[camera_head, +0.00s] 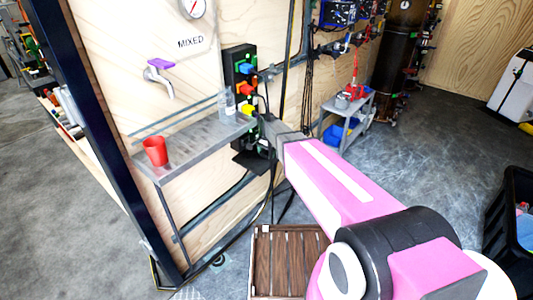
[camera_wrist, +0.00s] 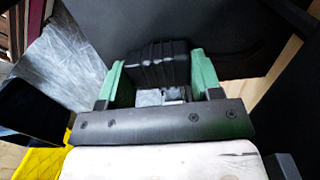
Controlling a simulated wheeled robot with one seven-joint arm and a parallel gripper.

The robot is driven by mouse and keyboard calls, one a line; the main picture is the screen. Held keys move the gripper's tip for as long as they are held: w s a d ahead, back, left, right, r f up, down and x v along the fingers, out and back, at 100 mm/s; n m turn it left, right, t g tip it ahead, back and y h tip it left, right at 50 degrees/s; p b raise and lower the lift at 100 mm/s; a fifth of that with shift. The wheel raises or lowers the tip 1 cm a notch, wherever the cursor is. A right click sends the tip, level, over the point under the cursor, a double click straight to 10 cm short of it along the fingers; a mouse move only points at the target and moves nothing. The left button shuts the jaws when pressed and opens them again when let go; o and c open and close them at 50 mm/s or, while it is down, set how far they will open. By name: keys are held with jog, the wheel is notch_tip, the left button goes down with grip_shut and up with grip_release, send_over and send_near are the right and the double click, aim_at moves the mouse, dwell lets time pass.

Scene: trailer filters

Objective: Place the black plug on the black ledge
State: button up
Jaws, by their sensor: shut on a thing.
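In the wrist view, my gripper (camera_wrist: 158,80) has two green fingers shut on the black plug (camera_wrist: 160,60). The plug is a ribbed black block with a grey metal part at its near end. In the head view, my gripper (camera_head: 268,148) is at the lower right of the black socket panel, partly hidden by my arm, and the plug cannot be made out. The black ledge (camera_head: 250,163) juts out below the panel, close to my gripper. A large dark surface lies behind the plug in the wrist view. I cannot tell whether the plug touches it.
The black panel (camera_head: 233,60) carries blue, orange, red and yellow plugs. Cables hang near my gripper. A wooden crate (camera_head: 262,265) stands on the floor below.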

aim_at(267, 152)
jog(key=o, duration=0.7)
jog(key=shift+f, duration=0.1)
jog(key=shift+c, duration=0.2)
notch_tip(267, 152, up, 12)
jog(key=s+d+f+n, duration=0.3)
jog(key=s+d+f, duration=0.1)
jog(key=s+d, duration=0.6)
jog(key=s+d+f+n, duration=0.3)
jog(key=s+d+n, duration=0.1)
jog(key=s+d, duration=0.6)
jog(key=shift+d+f+n, duration=0.2)
jog(key=shift+f+n, duration=0.1)
jog(key=shift+f, duration=0.05)
jog(key=shift+s, duration=0.1)
